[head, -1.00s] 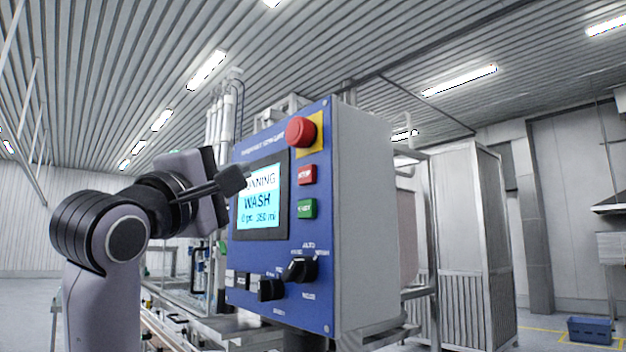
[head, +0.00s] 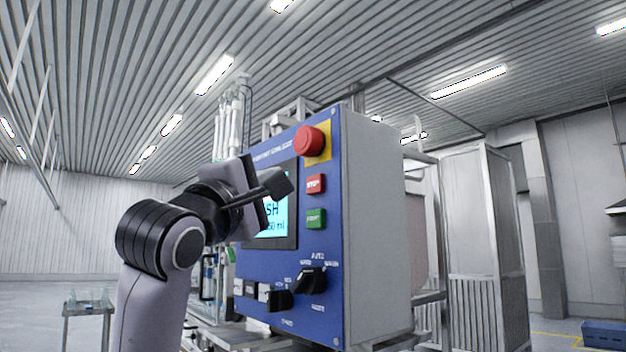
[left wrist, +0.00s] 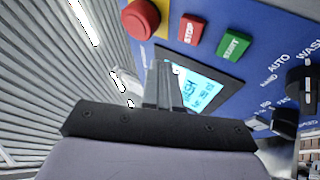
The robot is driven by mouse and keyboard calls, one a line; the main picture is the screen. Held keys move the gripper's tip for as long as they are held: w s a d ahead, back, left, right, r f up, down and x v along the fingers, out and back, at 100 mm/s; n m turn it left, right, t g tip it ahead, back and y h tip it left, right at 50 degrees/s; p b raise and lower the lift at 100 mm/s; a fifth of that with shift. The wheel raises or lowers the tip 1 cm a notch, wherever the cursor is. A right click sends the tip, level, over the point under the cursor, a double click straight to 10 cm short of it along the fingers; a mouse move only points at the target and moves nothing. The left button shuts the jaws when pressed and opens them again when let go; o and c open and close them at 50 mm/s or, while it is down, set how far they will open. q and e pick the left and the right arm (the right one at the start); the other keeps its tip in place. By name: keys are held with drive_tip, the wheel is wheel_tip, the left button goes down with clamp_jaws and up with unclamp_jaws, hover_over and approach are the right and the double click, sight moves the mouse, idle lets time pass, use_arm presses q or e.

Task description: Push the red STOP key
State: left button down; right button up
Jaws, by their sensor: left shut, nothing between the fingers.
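The red STOP key (head: 316,184) is a small square key on the blue panel face, above the green START key (head: 316,218) and below the round red mushroom button (head: 308,141). The STOP key also shows in the left wrist view (left wrist: 191,29). My left gripper (head: 280,184) is shut and empty, in front of the display, its tip just left of the STOP key in the head view. It appears apart from the panel. In the left wrist view the fingers (left wrist: 164,80) cover part of the display. My right gripper is not in view.
The lit display (head: 280,218) is partly hidden by my left gripper. Black rotary knobs (head: 310,280) stick out low on the panel. A small table with glassware (head: 88,308) stands at lower left; a blue crate (head: 606,333) lies at lower right.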

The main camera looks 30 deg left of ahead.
sight(308, 178)
use_arm(q)
drive_tip(key=shift+w+d+p, duration=0.15)
drive_tip(key=shift+w+d, duration=0.1)
drive_tip(key=shift+w, duration=0.35)
drive_tip(key=shift+w+d+p, duration=0.1)
drive_tip(key=shift+w+d, duration=0.2)
drive_tip(key=shift+w, duration=0.3)
drive_tip(key=shift+w+d+p, duration=0.15)
drive_tip(key=shift+w+d, duration=0.1)
drive_tip(key=shift+w, duration=0.35)
idle(0.7)
drive_tip(key=shift+w+d, duration=0.15)
drive_tip(key=shift+w, duration=0.2)
drive_tip(key=shift+w+d, duration=0.15)
drive_tip(key=shift+w, duration=0.25)
idle(0.6)
idle(0.3)
drive_tip(key=shift+s+a, duration=0.3)
drive_tip(key=shift+s, duration=0.45)
